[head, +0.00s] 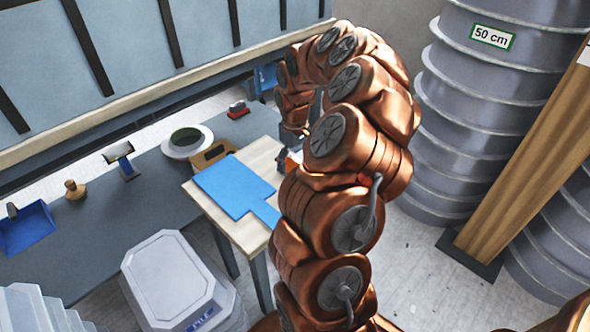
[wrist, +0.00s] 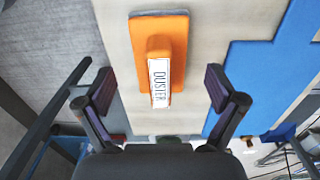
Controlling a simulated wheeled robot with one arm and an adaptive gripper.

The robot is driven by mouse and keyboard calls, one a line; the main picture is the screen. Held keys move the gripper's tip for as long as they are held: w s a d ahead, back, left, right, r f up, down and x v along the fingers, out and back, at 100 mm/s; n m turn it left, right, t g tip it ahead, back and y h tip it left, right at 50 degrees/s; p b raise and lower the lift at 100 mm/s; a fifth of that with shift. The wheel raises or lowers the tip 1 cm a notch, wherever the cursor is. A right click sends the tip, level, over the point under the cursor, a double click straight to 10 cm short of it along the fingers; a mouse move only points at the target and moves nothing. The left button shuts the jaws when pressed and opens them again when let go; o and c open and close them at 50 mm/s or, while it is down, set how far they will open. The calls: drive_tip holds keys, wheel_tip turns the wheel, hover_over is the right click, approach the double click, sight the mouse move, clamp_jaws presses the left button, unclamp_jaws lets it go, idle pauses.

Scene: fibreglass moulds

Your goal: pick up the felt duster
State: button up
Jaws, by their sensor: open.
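The felt duster (wrist: 176,30) is an orange block with a raised orange grip and a white label reading DUSTER. It lies on the pale wooden table (wrist: 120,45), in the upper middle of the wrist view. My gripper (wrist: 159,90) is open and empty, with one dark finger to the left and one to the right of the duster's near end. Neither finger visibly touches it. In the head view a small orange part of the duster (head: 293,158) shows beside my copper arm, which hides the rest.
A blue flat sheet (head: 235,185) lies on the table (head: 236,225) beside the duster.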

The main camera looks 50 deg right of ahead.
wheel_tip(320, 180, down, 3)
drive_tip(key=shift+r, duration=0.1)
drive_tip(key=c, duration=1.3)
